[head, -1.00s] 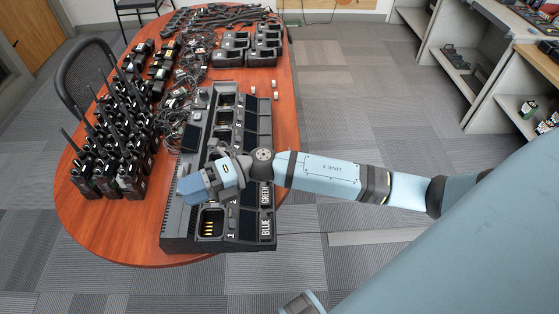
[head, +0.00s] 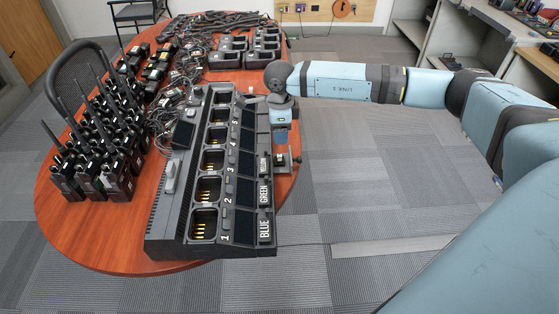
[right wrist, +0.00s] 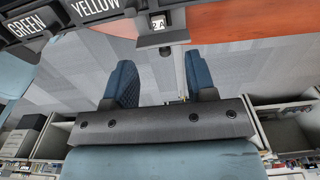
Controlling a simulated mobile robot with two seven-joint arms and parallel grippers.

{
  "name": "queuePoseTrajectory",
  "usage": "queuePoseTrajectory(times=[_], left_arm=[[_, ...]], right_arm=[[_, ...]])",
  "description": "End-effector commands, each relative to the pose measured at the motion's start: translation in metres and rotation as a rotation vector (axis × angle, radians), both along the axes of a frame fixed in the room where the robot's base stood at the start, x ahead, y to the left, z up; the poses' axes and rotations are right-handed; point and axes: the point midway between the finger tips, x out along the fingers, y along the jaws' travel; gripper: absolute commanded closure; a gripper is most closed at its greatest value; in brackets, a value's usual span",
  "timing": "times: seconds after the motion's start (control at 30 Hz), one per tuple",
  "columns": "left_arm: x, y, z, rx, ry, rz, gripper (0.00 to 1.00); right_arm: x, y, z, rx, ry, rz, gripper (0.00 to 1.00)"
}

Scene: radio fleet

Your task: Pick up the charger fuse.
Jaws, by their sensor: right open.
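The charger fuse (right wrist: 158,24) appears to be the small piece with a white "2 A" label, seated in a dark bracket (right wrist: 160,40) beside the charger in the right wrist view. In the head view it is a small dark shape (head: 280,159) on the charger's right side, partly hard to make out below my gripper. My right gripper (head: 282,141) points down there at the table's right edge. In the right wrist view its two blue fingers (right wrist: 159,70) are apart and empty, with the fuse ahead of the gap between them. My left gripper is not in view.
The long multi-bay charger (head: 160,215) stands just left of my gripper. Several handheld radios (head: 95,165) stand on the wooden table (head: 60,215) at left. Cables and smaller chargers (head: 228,55) lie at the back. Open floor (head: 360,190) is to the right.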

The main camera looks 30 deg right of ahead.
Motion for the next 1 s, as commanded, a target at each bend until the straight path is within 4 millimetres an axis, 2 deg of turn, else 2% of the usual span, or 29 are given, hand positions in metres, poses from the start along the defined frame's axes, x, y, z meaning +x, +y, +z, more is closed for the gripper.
queuePoseTrajectory(times=[0.1, 0.47, 0.73, 0.97, 1.0], left_arm=[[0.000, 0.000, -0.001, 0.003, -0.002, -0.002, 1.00], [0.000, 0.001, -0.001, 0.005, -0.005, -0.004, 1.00], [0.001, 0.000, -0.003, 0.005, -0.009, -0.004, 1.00], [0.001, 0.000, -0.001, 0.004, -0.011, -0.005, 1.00], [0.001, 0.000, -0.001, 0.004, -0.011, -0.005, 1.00]], right_arm=[[0.000, 0.000, -0.023, 0.001, 0.002, 0.000, 0.49], [-0.001, 0.001, -0.050, 0.003, 0.001, 0.000, 0.49], [-0.001, 0.002, -0.089, 0.003, 0.001, -0.001, 0.49], [-0.001, 0.002, -0.092, 0.004, 0.000, -0.001, 0.49], [-0.001, 0.002, -0.092, 0.004, 0.000, -0.001, 0.51]])
